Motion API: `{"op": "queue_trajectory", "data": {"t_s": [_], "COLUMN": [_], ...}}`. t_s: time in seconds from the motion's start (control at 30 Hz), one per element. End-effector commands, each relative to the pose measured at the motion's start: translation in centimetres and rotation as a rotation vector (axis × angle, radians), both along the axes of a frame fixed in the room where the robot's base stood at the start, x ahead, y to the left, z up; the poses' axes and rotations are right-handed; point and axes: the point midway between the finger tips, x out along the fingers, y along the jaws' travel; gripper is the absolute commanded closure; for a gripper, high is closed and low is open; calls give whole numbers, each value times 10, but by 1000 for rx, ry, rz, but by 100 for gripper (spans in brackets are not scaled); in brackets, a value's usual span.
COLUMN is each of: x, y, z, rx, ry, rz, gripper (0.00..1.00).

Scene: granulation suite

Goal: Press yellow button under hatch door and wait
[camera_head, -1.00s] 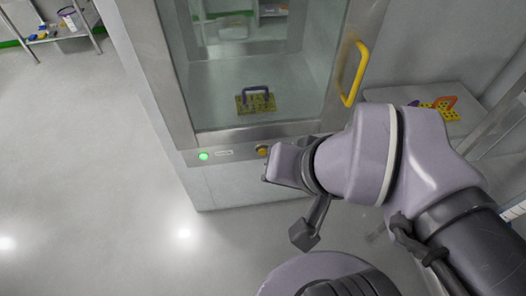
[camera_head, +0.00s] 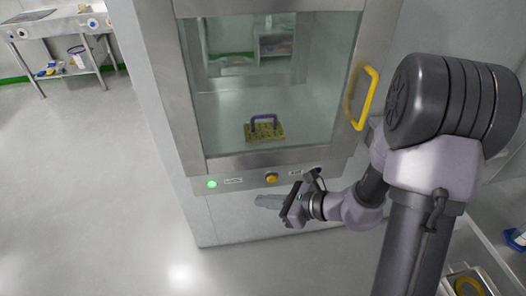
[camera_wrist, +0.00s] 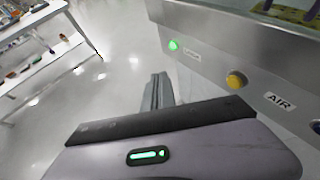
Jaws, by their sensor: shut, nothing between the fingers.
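The yellow button (camera_head: 271,178) sits on the metal panel under the hatch door (camera_head: 258,75); it also shows in the wrist view (camera_wrist: 236,79), between a lit green light and an "AIR" label. The hatch door is closed, with a glass pane and a yellow handle (camera_head: 365,97) on its right. My gripper (camera_head: 258,201) is shut and empty, pointing left just below the panel, apart from the button. In the wrist view my gripper (camera_wrist: 157,92) shows below and left of the button.
A green light (camera_head: 212,184) glows on the panel's left. Behind the glass sits a yellow block with a purple handle (camera_head: 264,129). A shelved metal bench (camera_head: 70,50) stands at the far left. The floor (camera_head: 90,190) at left is clear.

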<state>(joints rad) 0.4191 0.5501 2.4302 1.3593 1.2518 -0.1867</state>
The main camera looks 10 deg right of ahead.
Motion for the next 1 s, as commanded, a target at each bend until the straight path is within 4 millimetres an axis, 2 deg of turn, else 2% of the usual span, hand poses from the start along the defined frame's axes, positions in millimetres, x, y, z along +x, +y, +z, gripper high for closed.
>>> {"op": "queue_trajectory", "data": {"t_s": [0.03, 0.1, 0.2, 0.3, 0.43, 0.77, 0.87, 1.0], "x": [6, 13, 17, 18, 19, 21, 29, 50], "y": [-12, -27, -45, -55, -60, -60, -60, -59], "z": [-22, -45, -71, -86, -93, -92, -92, -91], "rx": [38, 80, 119, 136, 144, 144, 144, 143], "ry": [41, 87, 135, 161, 172, 171, 171, 171], "rz": [-81, -186, -298, -363, -394, -393, -390, -390], "gripper": [100, 100, 100, 100, 100, 100, 100, 100]}}
